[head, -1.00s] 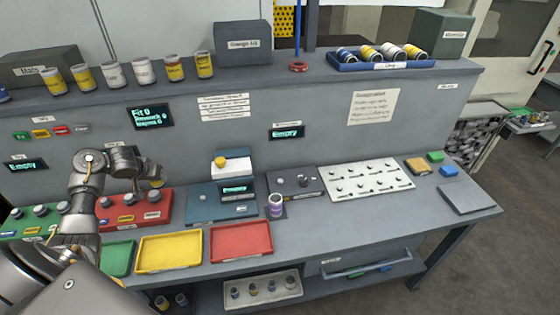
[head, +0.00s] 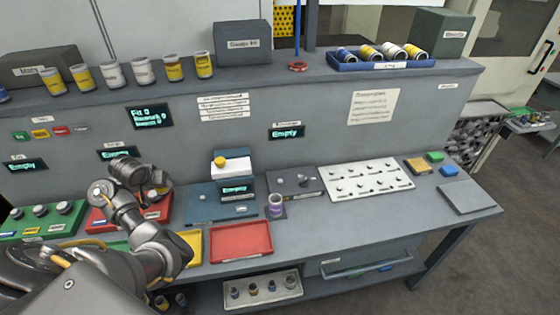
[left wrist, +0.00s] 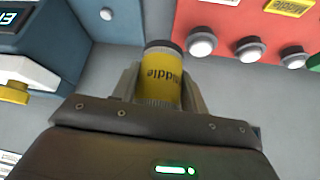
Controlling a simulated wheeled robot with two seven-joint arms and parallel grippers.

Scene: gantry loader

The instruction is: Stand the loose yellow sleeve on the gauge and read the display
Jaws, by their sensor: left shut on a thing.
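My left gripper (left wrist: 160,85) is shut on a yellow sleeve (left wrist: 160,82) with a dark rim and partly readable black lettering, seen in the left wrist view. In the head view, the sleeve is not clearly visible around my arm. The blue gauge (head: 225,212) stands on the bench right of my arm, with a small post on its base and a white block with a yellow knob at the back. Its display (head: 235,188) reads "Empty". Part of the gauge also shows at upper left in the left wrist view (left wrist: 60,50), apart from the sleeve. My right gripper is not in view.
Red (head: 241,242) and yellow (head: 192,245) trays lie in front. A purple-marked sleeve (head: 275,206) stands right of the gauge, near a dark plate (head: 305,180) and a white pegged board (head: 365,181). A red block with knobs (head: 105,222) is near my arm.

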